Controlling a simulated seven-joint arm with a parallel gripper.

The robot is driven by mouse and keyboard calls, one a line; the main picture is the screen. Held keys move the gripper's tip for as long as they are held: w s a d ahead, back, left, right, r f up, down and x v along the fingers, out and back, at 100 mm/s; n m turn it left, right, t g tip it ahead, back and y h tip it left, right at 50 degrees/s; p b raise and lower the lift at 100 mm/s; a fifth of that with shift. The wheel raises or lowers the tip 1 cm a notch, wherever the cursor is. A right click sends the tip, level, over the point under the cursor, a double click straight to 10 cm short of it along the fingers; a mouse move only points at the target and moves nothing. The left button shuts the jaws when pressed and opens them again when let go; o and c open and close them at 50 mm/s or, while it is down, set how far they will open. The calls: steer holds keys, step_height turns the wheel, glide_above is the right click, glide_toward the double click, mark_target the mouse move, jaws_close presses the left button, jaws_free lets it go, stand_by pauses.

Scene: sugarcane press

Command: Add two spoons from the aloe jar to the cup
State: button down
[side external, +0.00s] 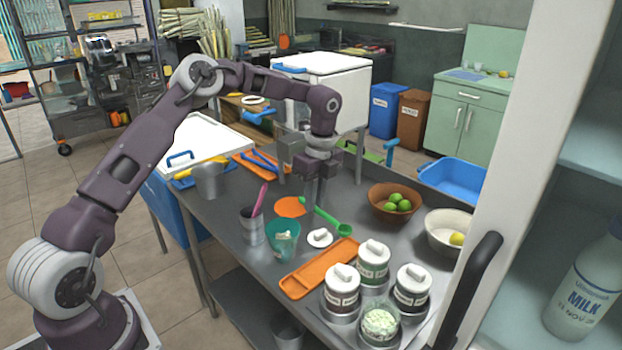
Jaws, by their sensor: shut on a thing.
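My gripper (312,203) is over the middle of the steel counter, pointing down and shut on the handle of a green spoon (326,217). The spoon's bowl points to the lower right. A translucent teal cup (284,240) stands to the left of and nearer than the spoon. An open jar (380,324) with pale green chunks stands at the counter's near end; it looks like the aloe jar, but I cannot read its label. A white lid (320,238) lies on the counter between the cup and the spoon's bowl.
Three lidded jars (373,262) stand around the open jar. An orange tray (310,272) lies nearby. A metal cup (251,228) holds a pink-handled utensil. A brown bowl (396,203) of limes and a pale bowl (448,230) are at right. A fridge door handle (474,275) is in the foreground.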

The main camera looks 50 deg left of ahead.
steer(key=shift+s+d+f+n+h, duration=0.15)
steer(key=shift+s+d+f+n, duration=0.8)
steer(key=shift+f+n, duration=1.6)
steer(key=shift+s+d+f+n+h, duration=0.1)
steer(key=shift+s+d+f+n, duration=1.15)
steer(key=shift+n, duration=2.25)
steer(key=shift+s+d+f+n+h, duration=0.15)
steer(key=shift+s+d+f+n, duration=0.45)
steer(key=shift+f+n, duration=2.15)
steer(key=shift+s+a+r+n, duration=0.2)
steer(key=shift+a+r+n, duration=0.1)
steer(key=shift+r, duration=0.15)
